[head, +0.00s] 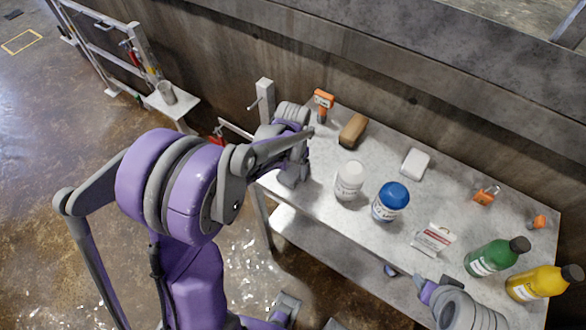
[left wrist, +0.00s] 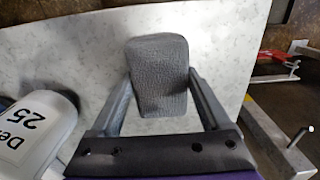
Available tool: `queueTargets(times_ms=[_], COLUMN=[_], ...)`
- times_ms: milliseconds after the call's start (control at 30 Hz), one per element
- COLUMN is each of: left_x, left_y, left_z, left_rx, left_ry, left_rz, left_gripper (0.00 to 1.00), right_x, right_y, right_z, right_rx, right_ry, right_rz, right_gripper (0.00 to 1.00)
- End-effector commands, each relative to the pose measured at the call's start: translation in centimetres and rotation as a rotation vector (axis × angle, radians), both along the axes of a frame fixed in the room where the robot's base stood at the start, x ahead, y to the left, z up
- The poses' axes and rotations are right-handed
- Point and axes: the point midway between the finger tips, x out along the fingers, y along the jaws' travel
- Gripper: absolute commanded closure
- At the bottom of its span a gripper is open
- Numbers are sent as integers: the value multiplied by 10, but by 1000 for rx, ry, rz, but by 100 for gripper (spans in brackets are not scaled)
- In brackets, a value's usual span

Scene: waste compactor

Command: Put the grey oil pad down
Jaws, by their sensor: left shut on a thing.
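The grey oil pad (left wrist: 158,75) is a textured, rounded block between the two fingers of my left gripper (left wrist: 157,95) in the left wrist view. The fingers are shut on its sides, and the pale speckled table top lies behind it. In the head view my left gripper (head: 290,178) is over the left end of the metal table (head: 320,222). The pad cannot be told apart from the gripper there. I cannot tell whether the pad touches the table. Part of my right arm shows at the bottom right, but its fingers are not clear.
A white bottle (head: 349,180) stands just right of my left gripper, with a blue-lidded tub (head: 390,201) beyond. A brown block (head: 353,130), an orange-handled tool (head: 323,102) and a white block (head: 415,164) lie towards the wall.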

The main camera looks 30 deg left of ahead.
Motion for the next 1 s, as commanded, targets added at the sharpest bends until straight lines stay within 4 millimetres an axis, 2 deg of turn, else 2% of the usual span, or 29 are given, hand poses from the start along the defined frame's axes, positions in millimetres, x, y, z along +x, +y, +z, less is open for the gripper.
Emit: queueTargets(times_ms=[333, 367, 433, 767, 867, 1000], left_x=[0, 0, 0, 1, 1, 0], left_y=[0, 0, 0, 0, 0, 0], left_z=[-4, -3, -3, 3, 15, 44], left_rx=[0, 0, 0, 0, 0, 0], left_ry=[1, 0, 0, -1, -1, -1], left_rz=[0, 0, 0, 0, 0, 1], left_gripper=[72, 14, 2, 0, 0, 0], right_x=[-1, -1, -1, 1, 1, 2], right_y=[0, 0, 0, 0, 0, 0], right_z=[-4, -3, -3, 2, 3, 7], right_rx=[0, 0, 0, 0, 0, 0], right_ry=[2, 2, 1, -1, -1, -3], right_rz=[0, 0, 0, 0, 0, 0], right_gripper=[50, 50, 50, 50, 50, 50])
